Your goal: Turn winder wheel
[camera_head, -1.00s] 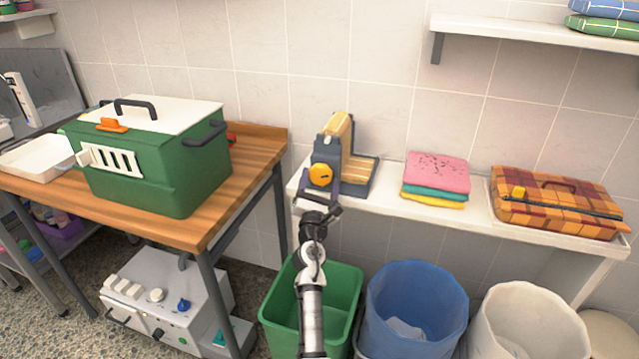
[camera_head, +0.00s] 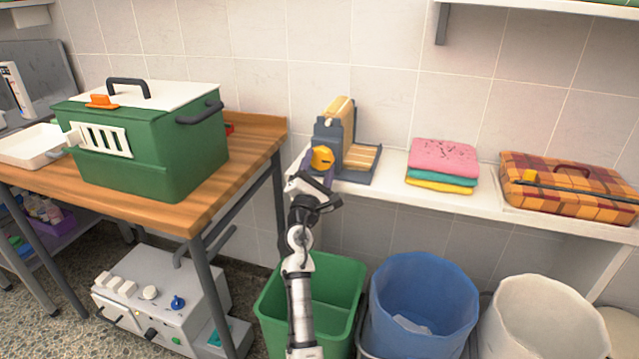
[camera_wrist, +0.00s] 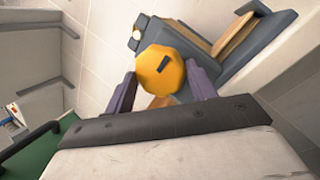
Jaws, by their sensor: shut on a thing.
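The winder (camera_head: 345,140) is a dark grey stand with tan wooden parts on the white shelf by the wall. Its yellow-orange winder wheel (camera_head: 322,158) faces me and carries a small dark mark. In the wrist view the wheel (camera_wrist: 161,78) sits between the two purple fingers of my gripper (camera_wrist: 160,92), which is shut on it. In the head view my gripper (camera_head: 316,176) reaches up to the wheel from below, and the fingers are only partly visible there.
A green carrier (camera_head: 150,145) stands on the wooden table (camera_head: 255,150) to the left. Folded towels (camera_head: 443,165) and a plaid case (camera_head: 570,187) lie right of the winder. Green (camera_head: 340,290) and blue (camera_head: 425,300) bins stand below the shelf.

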